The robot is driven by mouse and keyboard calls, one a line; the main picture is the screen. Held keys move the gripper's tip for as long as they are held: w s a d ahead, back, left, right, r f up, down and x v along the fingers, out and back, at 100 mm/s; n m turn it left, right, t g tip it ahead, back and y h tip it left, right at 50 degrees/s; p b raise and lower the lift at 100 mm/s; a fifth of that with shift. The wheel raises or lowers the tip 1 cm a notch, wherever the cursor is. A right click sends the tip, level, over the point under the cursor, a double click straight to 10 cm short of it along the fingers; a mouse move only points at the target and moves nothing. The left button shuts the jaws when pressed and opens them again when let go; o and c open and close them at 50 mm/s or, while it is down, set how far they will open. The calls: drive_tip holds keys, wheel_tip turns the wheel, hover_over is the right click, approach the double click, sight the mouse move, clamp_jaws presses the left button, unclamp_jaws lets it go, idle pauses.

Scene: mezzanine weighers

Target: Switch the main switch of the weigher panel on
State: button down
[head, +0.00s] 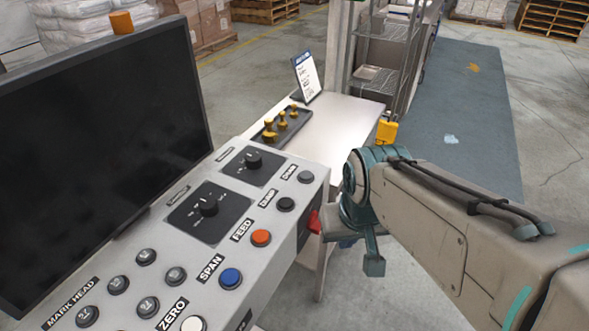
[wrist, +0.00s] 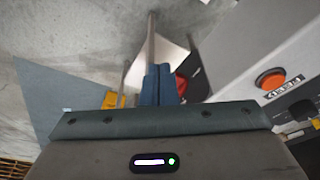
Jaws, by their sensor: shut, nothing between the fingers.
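The weigher panel (head: 285,195) is a pale grey sloped console filling the left of the head view. A red switch handle (head: 314,222) sits on a dark plate on its right-hand side face; no legible label shows there. The red handle shows partly in the wrist view (wrist: 181,84), just right of my fingers and partly hidden by them. My gripper (wrist: 158,72) is shut and empty, its two blue fingers together. In the head view it is beside that side face, to the right of the red handle, mostly hidden by my wrist. I cannot tell whether it touches the handle.
The panel top holds two black rotary knobs (head: 208,208), an orange FEED button (head: 261,237), a blue SPAN button (head: 230,278) and a dark screen (head: 100,150). A pale table (head: 345,120) with a sign (head: 306,77) stands behind. Open floor lies to the right.

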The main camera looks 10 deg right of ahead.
drive_tip(key=shift+s+d, duration=0.15)
drive_tip(key=shift+d, duration=0.05)
wheel_tip(320, 180, up, 7)
drive_tip(key=m+g+p, duration=0.3)
drive_tip(key=m, duration=0.4)
hover_over(317, 223)
drive_tip(key=w+d, duration=0.1)
drive_tip(key=d, duration=0.1)
drive_tip(key=shift+d+f, duration=0.2)
wheel_tip(317, 223, down, 14)
drive_tip(key=shift+f+p, duration=0.1)
drive_tip(key=shift+p, duration=0.3)
